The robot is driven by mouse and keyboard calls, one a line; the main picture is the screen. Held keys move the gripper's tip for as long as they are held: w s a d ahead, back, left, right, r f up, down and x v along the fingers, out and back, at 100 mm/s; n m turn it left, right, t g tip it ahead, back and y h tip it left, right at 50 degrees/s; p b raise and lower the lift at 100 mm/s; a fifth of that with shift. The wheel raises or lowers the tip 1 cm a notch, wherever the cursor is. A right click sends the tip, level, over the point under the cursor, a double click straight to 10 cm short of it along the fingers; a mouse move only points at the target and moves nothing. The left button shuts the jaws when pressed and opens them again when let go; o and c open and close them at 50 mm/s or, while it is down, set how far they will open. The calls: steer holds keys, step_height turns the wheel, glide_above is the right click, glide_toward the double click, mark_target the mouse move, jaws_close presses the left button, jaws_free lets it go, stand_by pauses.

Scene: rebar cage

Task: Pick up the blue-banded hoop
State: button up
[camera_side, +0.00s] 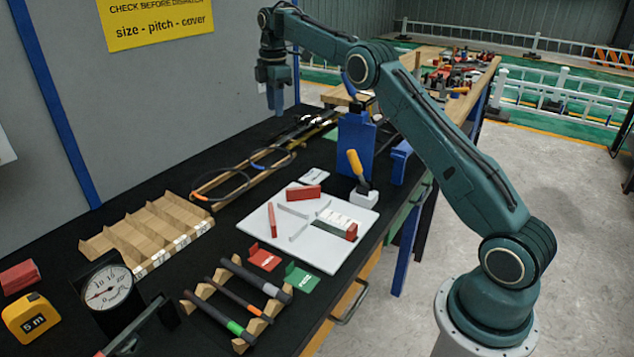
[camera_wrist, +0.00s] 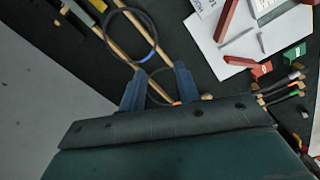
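The blue-banded hoop (camera_side: 257,165) is a thin dark ring lying on two wooden rails (camera_side: 215,183) in the side view. In the wrist view the blue-banded hoop (camera_wrist: 153,54) lies ahead of the fingertips, its small blue band on the near right of the ring. A second dark hoop with an orange band (camera_side: 201,197) lies beside it on the rails; in the wrist view it shows partly between my fingers. My gripper (camera_side: 275,98) is open and empty, high above the back of the table. Its two blue fingers (camera_wrist: 160,84) are spread apart.
A white board (camera_side: 320,252) with red and grey pieces lies right of the rails. A wooden divided rack (camera_side: 150,230) stands to the left. A blue stand (camera_side: 356,140) and yellow-handled tool (camera_side: 356,167) rise behind the board. A grey wall borders the table.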

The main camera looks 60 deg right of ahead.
steer(key=shift+n, duration=0.5)
steer(key=f, duration=0.1)
steer(key=d+f, duration=0.1)
steer(key=w+d+f, duration=0.1)
steer(key=f, duration=0.1)
steer(key=shift+f, duration=0.1)
steer(key=shift+f, duration=4.15)
steer(key=shift+f, duration=0.1)
steer(key=shift+f, duration=2.5)
steer(key=shift+f, duration=0.15)
jaws_close()
